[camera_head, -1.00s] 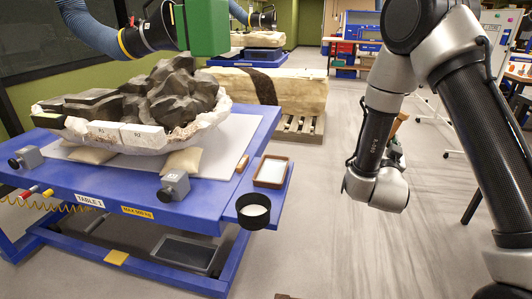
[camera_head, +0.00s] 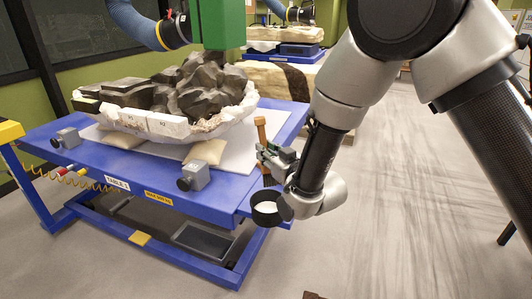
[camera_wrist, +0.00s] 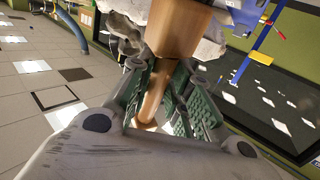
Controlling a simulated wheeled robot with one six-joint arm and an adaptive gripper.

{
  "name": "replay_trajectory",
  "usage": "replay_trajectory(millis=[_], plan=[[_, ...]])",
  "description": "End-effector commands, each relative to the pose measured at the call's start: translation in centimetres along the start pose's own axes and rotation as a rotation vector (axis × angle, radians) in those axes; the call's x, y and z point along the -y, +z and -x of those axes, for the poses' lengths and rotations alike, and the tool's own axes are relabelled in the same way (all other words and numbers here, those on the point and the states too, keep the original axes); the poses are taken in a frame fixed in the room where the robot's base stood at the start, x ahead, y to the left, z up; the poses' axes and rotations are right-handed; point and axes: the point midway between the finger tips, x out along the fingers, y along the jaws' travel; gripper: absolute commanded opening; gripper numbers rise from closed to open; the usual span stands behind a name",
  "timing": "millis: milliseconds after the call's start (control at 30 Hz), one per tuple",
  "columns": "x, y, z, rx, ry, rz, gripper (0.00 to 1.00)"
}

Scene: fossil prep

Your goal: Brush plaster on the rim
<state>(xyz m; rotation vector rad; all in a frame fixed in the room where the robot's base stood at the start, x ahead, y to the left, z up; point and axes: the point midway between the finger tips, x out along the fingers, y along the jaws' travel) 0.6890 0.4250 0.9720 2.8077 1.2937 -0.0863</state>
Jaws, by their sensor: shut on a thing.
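A fossil block of dark rock (camera_head: 200,90) rests in a white plaster jacket (camera_head: 225,122) with a rough rim, on the blue table (camera_head: 105,160). My gripper (camera_head: 276,160) is at the table's right edge, to the right of the jacket and apart from it. It is shut on a wooden brush (camera_head: 262,130), which stands roughly upright. The wrist view shows the narrow brown handle between the green finger pads, and a wider wooden part (camera_wrist: 178,30) beyond them. I cannot make out bristles. A black cup (camera_head: 266,212) with white contents (camera_head: 266,207) sits at the table's right corner, just below my gripper.
Grey clamps (camera_head: 195,177) stand on the table's front edge. Sandbags (camera_head: 207,150) lie under the jacket. A green box (camera_head: 218,25) on a blue hose hangs above the fossil. A layered block (camera_head: 285,80) stands behind.

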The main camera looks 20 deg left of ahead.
Motion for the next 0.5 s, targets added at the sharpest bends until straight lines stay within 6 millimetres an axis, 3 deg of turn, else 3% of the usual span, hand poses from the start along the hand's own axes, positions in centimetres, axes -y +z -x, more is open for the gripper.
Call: replay_trajectory(millis=[500], plan=[[0.7,3.8,-2.0,0.003,-0.010,0.005,0.00]])
